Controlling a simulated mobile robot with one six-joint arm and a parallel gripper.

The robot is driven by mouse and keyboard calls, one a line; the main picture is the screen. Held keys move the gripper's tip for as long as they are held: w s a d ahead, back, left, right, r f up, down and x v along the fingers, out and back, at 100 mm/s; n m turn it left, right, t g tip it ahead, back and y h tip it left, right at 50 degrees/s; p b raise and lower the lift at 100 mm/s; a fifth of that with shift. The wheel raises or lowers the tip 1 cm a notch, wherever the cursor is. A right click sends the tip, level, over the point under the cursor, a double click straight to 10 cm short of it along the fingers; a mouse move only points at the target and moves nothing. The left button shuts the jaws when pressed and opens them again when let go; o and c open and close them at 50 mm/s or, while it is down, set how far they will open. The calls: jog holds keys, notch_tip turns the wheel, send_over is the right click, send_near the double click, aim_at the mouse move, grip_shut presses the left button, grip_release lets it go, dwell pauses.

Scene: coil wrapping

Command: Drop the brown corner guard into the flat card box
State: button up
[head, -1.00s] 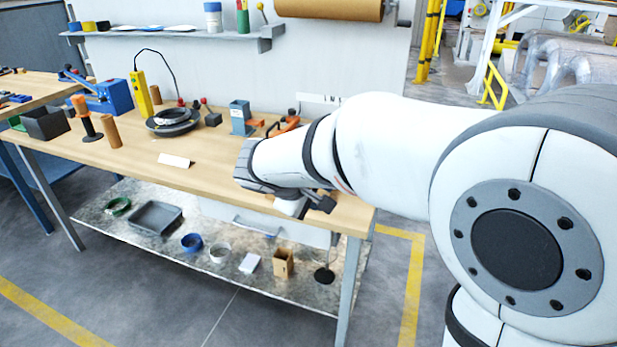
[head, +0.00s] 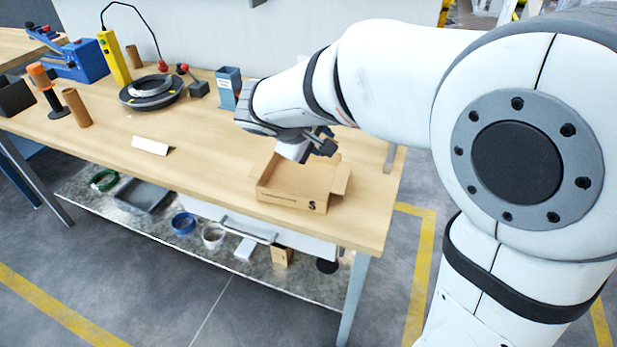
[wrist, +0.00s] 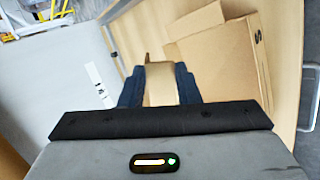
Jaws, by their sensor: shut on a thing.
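The flat card box (head: 290,195) stands open on the right part of the workbench, with a flap out at its right side. My gripper (head: 318,142) is above the box in the head view, seen partly behind my wrist. In the wrist view my gripper (wrist: 160,88) has its two dark fingers shut on a brown piece, the corner guard (wrist: 158,82). The box (wrist: 215,62) lies just right of and beyond the fingers. The guard looks apart from the box, but I cannot tell its height.
A white angled piece (head: 151,146) lies on the workbench (head: 205,150) to the left. The bench between white piece and box is clear.

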notch_tip(320, 180, down, 5)
jog(key=b, duration=0.2)
jog(key=shift+f+b, duration=0.15)
jog(key=shift+b, duration=0.25)
jog(key=o, duration=1)
jog(key=shift+s, duration=0.1)
jog(key=v, duration=0.7)
jog(key=shift+s+a+r, duration=0.15)
jog(key=shift+s+r, duration=0.05)
jog(key=shift+r, duration=0.05)
